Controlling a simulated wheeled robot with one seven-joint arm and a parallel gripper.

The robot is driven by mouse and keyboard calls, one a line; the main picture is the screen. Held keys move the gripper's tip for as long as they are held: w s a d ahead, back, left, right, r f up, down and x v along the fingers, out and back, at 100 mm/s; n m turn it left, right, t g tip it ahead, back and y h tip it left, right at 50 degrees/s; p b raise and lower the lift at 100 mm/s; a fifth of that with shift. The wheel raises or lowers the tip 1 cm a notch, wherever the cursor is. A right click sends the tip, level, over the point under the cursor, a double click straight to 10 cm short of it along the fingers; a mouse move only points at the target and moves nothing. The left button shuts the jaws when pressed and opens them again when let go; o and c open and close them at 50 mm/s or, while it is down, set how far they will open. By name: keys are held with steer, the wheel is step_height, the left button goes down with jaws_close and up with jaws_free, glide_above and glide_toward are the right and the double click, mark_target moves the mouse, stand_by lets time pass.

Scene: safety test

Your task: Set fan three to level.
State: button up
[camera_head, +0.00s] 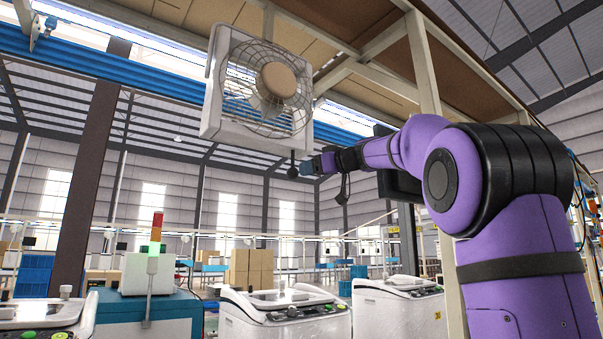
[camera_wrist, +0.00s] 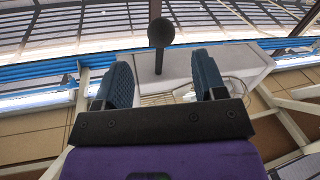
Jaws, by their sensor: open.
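A white square fan (camera_head: 262,85) with a round wire cage hangs high under the wooden ceiling frame, tilted in the picture. A dark round knob (camera_head: 292,172) on a short rod hangs below its lower edge. In the head view my gripper (camera_head: 308,166) is just right of this knob. In the wrist view my gripper (camera_wrist: 163,76) is open and empty. There the knob (camera_wrist: 161,32) appears beyond the fingertips, with its rod lined up with the gap. I cannot tell whether anything touches. The fan's white housing (camera_wrist: 238,68) shows behind the fingers. No fan number is readable.
A beige post (camera_head: 423,65) and the ceiling frame stand close behind my arm. White machines (camera_head: 285,315) and a teal cabinet with a signal light (camera_head: 154,250) are below. Stacked cartons (camera_head: 250,267) are farther back. The air left of the knob is clear.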

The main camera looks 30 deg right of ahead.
steer(key=shift+v, duration=1.15)
